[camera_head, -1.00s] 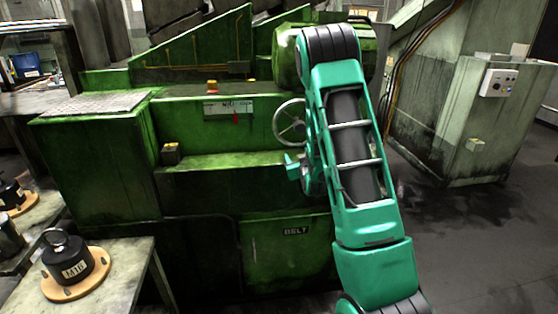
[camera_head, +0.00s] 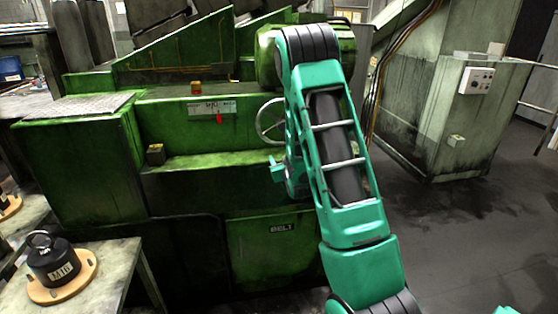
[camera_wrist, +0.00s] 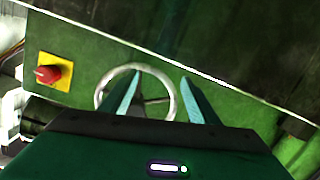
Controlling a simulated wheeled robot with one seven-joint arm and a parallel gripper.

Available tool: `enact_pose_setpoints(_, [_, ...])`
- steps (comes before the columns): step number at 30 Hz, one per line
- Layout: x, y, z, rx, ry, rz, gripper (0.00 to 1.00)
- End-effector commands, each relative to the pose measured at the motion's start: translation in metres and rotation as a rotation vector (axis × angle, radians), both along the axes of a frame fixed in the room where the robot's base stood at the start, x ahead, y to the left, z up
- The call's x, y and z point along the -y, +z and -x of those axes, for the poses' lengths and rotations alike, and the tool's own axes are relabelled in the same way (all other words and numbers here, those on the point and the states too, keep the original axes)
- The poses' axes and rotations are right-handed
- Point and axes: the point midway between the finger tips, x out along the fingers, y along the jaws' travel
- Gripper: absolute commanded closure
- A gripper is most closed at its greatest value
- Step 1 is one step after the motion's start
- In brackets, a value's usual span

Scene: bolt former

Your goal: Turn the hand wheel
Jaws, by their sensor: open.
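The hand wheel (camera_head: 268,121) is a pale metal ring with spokes on the front of the green machine. In the head view its right part is hidden behind my arm. In the wrist view the whole upper rim of the hand wheel (camera_wrist: 137,68) shows, with its lower part behind my gripper body. My gripper (camera_wrist: 158,78) is open, its two teal fingers pointing toward the machine. The left finger overlaps the inside of the ring and the right finger lies just outside its right edge. I cannot tell whether either touches it. In the head view my gripper (camera_head: 279,171) is partly hidden.
The green machine (camera_head: 80,165) fills the middle. A red knob on a yellow plate (camera_wrist: 48,74) is left of the wheel. A table with a black weight (camera_head: 54,262) stands at lower left. A grey cabinet (camera_head: 445,110) stands right, with open floor before it.

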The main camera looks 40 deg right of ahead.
Motion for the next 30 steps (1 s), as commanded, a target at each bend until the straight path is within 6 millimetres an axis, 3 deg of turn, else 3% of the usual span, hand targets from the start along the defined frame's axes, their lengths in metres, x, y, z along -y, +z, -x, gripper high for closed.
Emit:
enact_pose_setpoints(5, [-0.006, 0.001, 0.008, -0.002, 0.002, 0.000, 0.45])
enact_pose_setpoints(18, [-0.040, 0.012, 0.075, -0.002, 0.001, 0.002, 0.45])
enact_pose_setpoints(30, [-0.046, 0.014, 0.093, 0.000, -0.004, 0.001, 0.45])
